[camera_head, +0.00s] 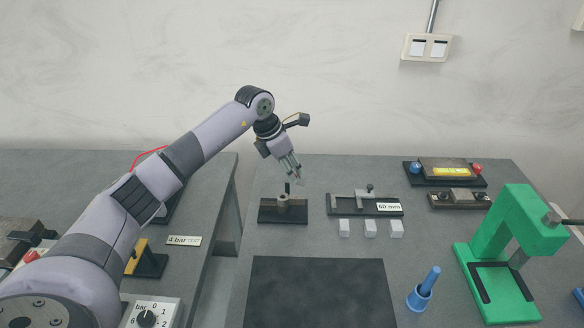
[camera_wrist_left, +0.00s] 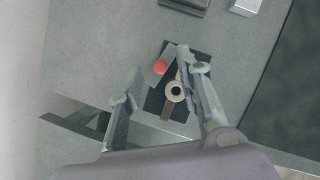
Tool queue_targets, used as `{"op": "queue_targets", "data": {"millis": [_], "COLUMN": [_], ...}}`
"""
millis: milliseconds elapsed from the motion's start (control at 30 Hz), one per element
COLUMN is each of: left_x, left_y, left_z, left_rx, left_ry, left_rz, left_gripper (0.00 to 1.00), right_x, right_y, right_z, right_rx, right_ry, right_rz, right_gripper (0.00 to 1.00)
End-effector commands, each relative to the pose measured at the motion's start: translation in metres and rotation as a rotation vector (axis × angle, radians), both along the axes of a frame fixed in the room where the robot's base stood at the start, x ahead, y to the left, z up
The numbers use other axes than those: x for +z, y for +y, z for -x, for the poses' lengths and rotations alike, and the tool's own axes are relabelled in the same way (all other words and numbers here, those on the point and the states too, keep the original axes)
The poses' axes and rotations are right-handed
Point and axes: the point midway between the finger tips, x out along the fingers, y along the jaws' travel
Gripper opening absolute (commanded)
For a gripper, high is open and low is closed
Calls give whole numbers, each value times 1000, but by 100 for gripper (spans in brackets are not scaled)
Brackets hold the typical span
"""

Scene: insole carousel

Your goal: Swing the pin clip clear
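A small fixture on a dark base plate (camera_head: 268,216) stands on the right-hand table, with a metal ring and a dark upright piece (camera_head: 287,187). The left wrist view shows the fixture from above: the round ring (camera_wrist_left: 175,91), a red knob (camera_wrist_left: 160,68) beside it, and a brownish bar (camera_wrist_left: 168,108) below. I cannot tell for certain which part is the pin clip. My left gripper (camera_head: 298,177) is above the fixture, pointing down. In the left wrist view its fingers (camera_wrist_left: 158,72) are spread, with the red knob seen between them; no grip shows. My right gripper is not in view.
A dark mat (camera_head: 318,295) lies in front. A green press (camera_head: 515,235) and a blue holder (camera_head: 420,297) stand at right. A gap separates the two tables.

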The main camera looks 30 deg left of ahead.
Motion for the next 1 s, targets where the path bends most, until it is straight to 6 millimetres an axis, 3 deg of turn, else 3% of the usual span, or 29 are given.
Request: {"op": "queue_targets", "data": {"millis": [433, 900, 1000], "left_x": [-11, -10, -10], "left_y": [-2, -2, -2], "left_z": [-3, -3, -3], "left_rx": [0, 0, 0], "left_ry": [0, -1, -1], "left_rz": [0, -1, -1], "left_gripper": [32, 0, 0], "right_x": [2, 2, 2], "right_y": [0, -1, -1], "right_z": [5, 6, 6], "right_rx": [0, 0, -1], "right_ry": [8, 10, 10], "right_rz": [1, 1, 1], "right_gripper": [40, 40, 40]}}
